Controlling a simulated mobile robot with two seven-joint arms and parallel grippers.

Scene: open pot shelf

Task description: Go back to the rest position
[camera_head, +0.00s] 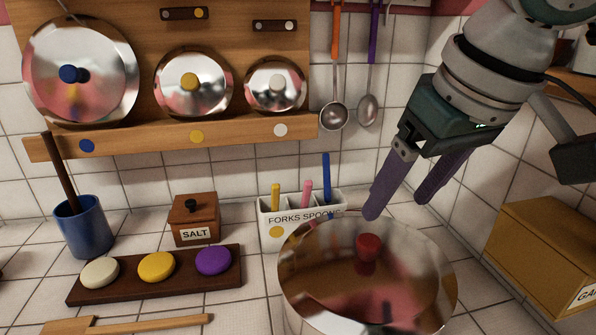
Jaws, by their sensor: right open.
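My right gripper (397,207) hangs from the upper right over the back rim of a large shiny metal pot. Its two purple-grey fingers are apart and nothing shows between them. The pot (310,308) stands at the bottom centre-right with a red knob (368,246) in view on or inside its top; whether this is a lid lying in or on the pot I cannot tell. One fingertip appears close to the pot's back rim; I cannot tell whether it touches. My left gripper is not in view.
A labelled cutlery holder (268,240) stands behind the pot. Several lids, one blue-knobbed (100,50), lean on the wooden rack (240,130). A ladle (334,112) and spoon (368,106) hang nearby. A salt box (194,215), blue cup (82,230), dark tray (225,281) and yellow box (540,250) stand around.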

